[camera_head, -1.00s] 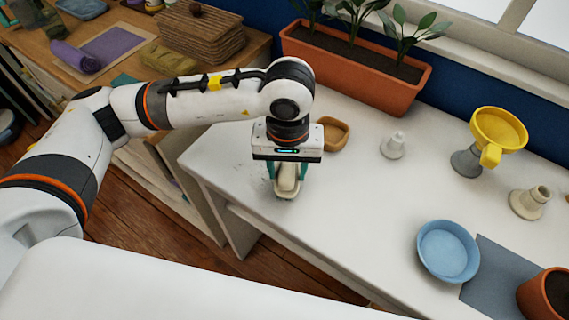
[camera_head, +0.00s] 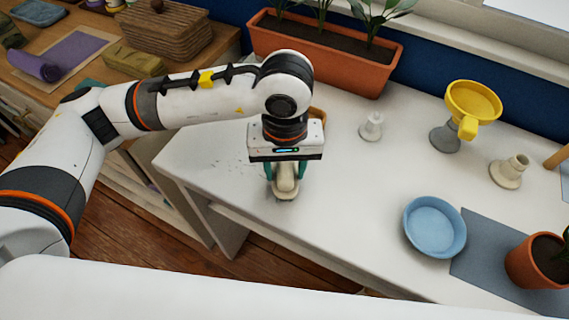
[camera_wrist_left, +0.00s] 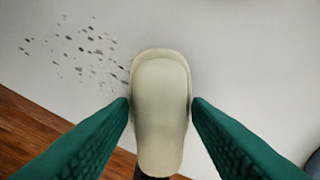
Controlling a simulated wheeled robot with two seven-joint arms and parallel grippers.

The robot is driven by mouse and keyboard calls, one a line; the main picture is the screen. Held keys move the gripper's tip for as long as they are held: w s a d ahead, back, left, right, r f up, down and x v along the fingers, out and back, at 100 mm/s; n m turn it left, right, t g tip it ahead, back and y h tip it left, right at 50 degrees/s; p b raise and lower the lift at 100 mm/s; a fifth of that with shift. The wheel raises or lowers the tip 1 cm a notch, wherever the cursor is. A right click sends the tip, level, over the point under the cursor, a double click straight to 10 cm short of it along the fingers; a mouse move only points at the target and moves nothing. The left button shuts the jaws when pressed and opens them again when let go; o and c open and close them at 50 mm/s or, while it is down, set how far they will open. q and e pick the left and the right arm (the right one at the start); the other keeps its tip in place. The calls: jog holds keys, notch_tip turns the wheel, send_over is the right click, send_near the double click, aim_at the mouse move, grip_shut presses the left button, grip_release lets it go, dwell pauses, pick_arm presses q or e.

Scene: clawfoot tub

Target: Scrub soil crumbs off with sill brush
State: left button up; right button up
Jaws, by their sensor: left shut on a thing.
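My left gripper (camera_head: 286,174) is shut on the sill brush (camera_head: 286,186), a cream, rounded brush. The brush is low at the white table top, near its front edge; I cannot tell whether it touches the surface. In the left wrist view, the brush (camera_wrist_left: 160,105) stands between the two green fingers. Dark soil crumbs (camera_wrist_left: 85,45) lie scattered on the white surface to the left of the brush there. In the head view, the crumbs (camera_head: 230,166) show faintly left of the gripper. My right gripper is not in view.
To the right are a small white nozzle-like item (camera_head: 371,126), a yellow funnel (camera_head: 473,103), a blue dish (camera_head: 435,227) and a terracotta pot (camera_head: 535,262). The table between is clear.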

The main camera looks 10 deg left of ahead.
pick_arm(q)
jog(key=shift+w+a+f+b, duration=0.15)
jog(key=shift+w+a+b, duration=0.1)
jog(key=shift+a+b, duration=0.2)
jog(key=shift+w+a+b, duration=0.2)
jog(key=shift+a+b, duration=0.15)
jog(key=shift+a, duration=0.2)
jog(key=shift+w+a+b, duration=0.15)
jog(key=shift+a+b, duration=0.2)
jog(key=shift+a, duration=0.2)
jog(key=shift+w+a, duration=0.15)
jog(key=shift+a, duration=0.35)
jog(key=shift+w+a+b, duration=0.2)
jog(key=shift+a+b, duration=0.2)
jog(key=shift+b, duration=0.15)
jog(key=shift+w+a+b, duration=0.25)
jog(key=shift+a+b, duration=0.3)
jog(key=shift+a, duration=0.2)
jog(key=shift+w+a+b, duration=0.2)
jog(key=shift+a+b, duration=0.35)
jog(key=shift+a, duration=0.7)
